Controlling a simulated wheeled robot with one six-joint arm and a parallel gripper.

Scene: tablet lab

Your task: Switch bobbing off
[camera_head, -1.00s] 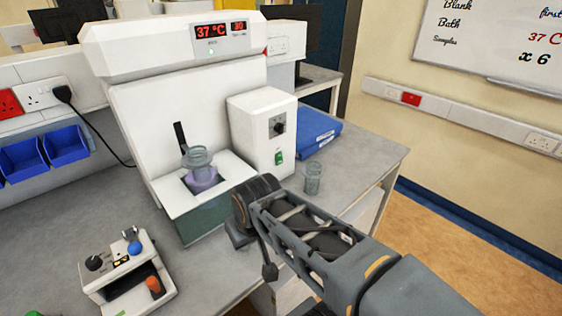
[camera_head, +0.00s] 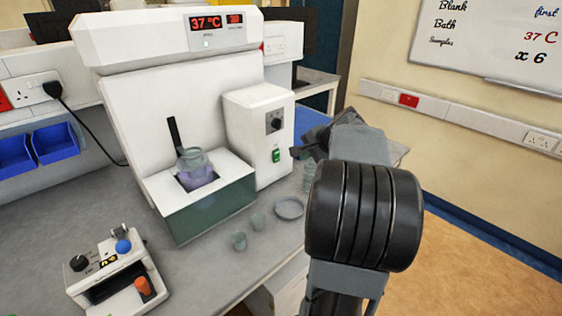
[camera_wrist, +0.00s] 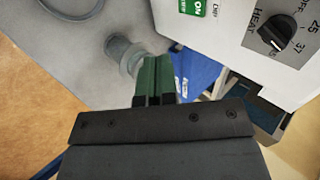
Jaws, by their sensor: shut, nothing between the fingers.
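A white bath machine stands on the bench with a clear jar (camera_head: 193,164) dipped in its open well. Its side box (camera_head: 258,112) carries a black dial (camera_head: 275,122) and a small green switch (camera_head: 276,155). In the wrist view the switch (camera_wrist: 195,6) is lit green and reads ON; its other label is too unclear to read. The dial (camera_wrist: 276,34) is marked HEAT. My gripper (camera_wrist: 157,62) is shut and empty, its green fingers in front of and below the box. In the head view its tip (camera_head: 298,153) is just right of the switch.
A small glass jar (camera_wrist: 123,52) stands close beyond my fingers. Two small cups (camera_head: 248,231) and a round dish (camera_head: 289,208) sit on the bench front. A control box with knobs (camera_head: 118,272) is at lower left. A blue folder (camera_head: 313,120) lies behind my arm.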

